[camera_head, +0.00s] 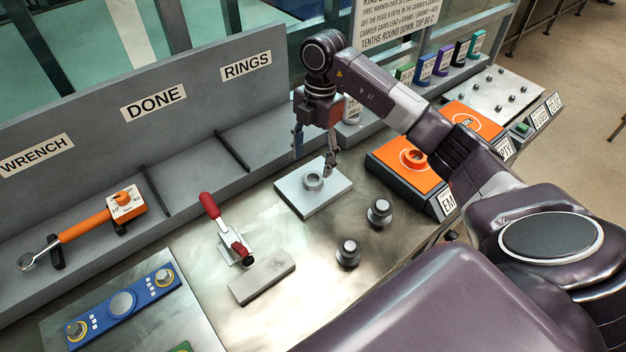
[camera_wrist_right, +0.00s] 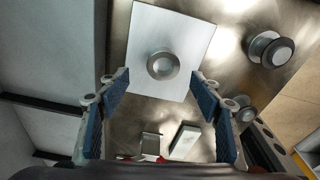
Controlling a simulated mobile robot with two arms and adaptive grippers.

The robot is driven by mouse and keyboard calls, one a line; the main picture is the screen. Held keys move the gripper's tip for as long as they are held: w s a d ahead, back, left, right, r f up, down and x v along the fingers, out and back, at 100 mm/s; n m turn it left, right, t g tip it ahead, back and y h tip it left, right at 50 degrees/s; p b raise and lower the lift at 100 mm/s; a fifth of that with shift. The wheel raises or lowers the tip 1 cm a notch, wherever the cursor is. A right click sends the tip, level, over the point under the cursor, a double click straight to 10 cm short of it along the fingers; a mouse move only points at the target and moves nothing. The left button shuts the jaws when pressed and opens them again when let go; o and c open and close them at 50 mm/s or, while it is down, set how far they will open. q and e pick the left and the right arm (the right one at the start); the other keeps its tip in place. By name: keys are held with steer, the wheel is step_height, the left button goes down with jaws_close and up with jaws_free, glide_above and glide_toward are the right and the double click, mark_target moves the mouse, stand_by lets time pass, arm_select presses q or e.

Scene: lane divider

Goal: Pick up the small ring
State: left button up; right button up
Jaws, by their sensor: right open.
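In the right wrist view the ring (camera_wrist_right: 163,64) sits near the middle of the plate (camera_wrist_right: 195,35), just beyond and between the fingertips. My right gripper (camera_head: 314,156) points down above the plate with its fingers spread and nothing between them. Its blue-padded fingers also show in the right wrist view (camera_wrist_right: 160,80). The ring and the fingers appear apart. My left gripper is not in view.
Two metal knobbed weights (camera_head: 379,212) (camera_head: 348,253) stand right of the plate. A red-handled clamp (camera_head: 223,226) and grey block (camera_head: 262,277) are at left. An orange-topped box (camera_head: 388,164) stands at right. A grey labelled shelf (camera_head: 190,150) runs behind; its RINGS section looks empty.

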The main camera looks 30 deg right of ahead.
mark_target(312, 183)
steer(key=f, duration=0.1)
steer(key=f+p, duration=0.1)
steer(key=f, duration=0.2)
steer(key=shift+s+a+f+p, duration=0.1)
steer(key=shift+s+p, duration=0.25)
steer(key=shift+f, duration=0.45)
steer(key=c, duration=1.3)
steer(key=shift+c, duration=0.2)
steer(key=shift+w+r, duration=0.1)
steer(key=shift+r, duration=0.05)
